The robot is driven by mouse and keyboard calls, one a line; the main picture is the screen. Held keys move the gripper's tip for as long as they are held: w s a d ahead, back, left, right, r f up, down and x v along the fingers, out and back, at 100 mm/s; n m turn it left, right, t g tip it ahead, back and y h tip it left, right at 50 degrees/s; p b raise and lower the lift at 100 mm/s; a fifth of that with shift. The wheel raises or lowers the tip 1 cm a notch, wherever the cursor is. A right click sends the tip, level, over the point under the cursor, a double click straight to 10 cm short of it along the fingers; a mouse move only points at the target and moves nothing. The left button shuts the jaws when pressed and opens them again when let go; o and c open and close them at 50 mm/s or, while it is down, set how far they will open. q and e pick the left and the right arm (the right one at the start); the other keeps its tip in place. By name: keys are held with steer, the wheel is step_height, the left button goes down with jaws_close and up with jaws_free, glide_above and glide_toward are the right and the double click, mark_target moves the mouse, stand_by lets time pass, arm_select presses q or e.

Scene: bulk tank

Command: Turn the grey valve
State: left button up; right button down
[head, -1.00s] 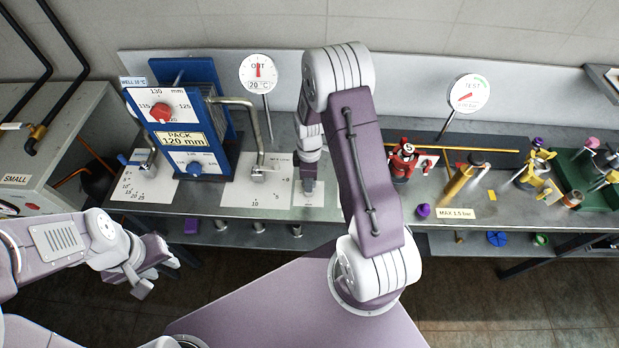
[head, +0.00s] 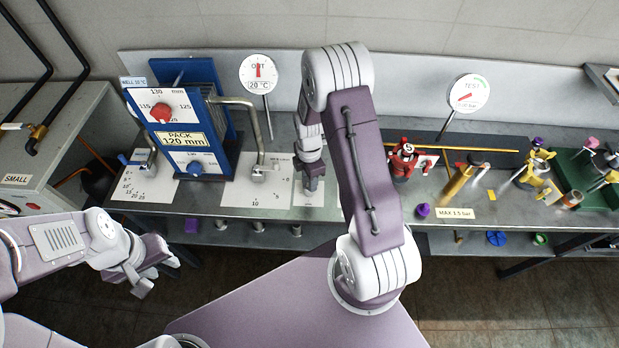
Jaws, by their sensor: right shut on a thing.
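My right gripper (head: 312,187) points down over a small white plate (head: 308,200) on the bench, right of the blue pack. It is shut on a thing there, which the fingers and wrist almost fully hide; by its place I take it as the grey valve. Its angle cannot be read. A grey metal fitting (head: 262,174) stands to the left on a scale plate (head: 243,200), at the foot of a bent pipe, apart from the gripper. My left gripper (head: 150,275) hangs in front of the bench, touching nothing; its finger gap is unclear.
The blue pack (head: 228,130) and a round dial (head: 258,72) stand behind and left of my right gripper. To the right are a red part (head: 403,160), a brass valve (head: 463,180) and a TEST gauge (head: 468,93). The bench front between them is mostly clear.

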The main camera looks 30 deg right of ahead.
steer(key=shift+w+r, duration=0.1)
steer(key=shift+w, duration=0.1)
steer(key=c, duration=0.9)
jaws_free()
steer(key=shift+o, duration=0.2)
steer(key=shift+s, duration=0.1)
step_height(320, 180, up, 9)
steer(key=b, duration=0.1)
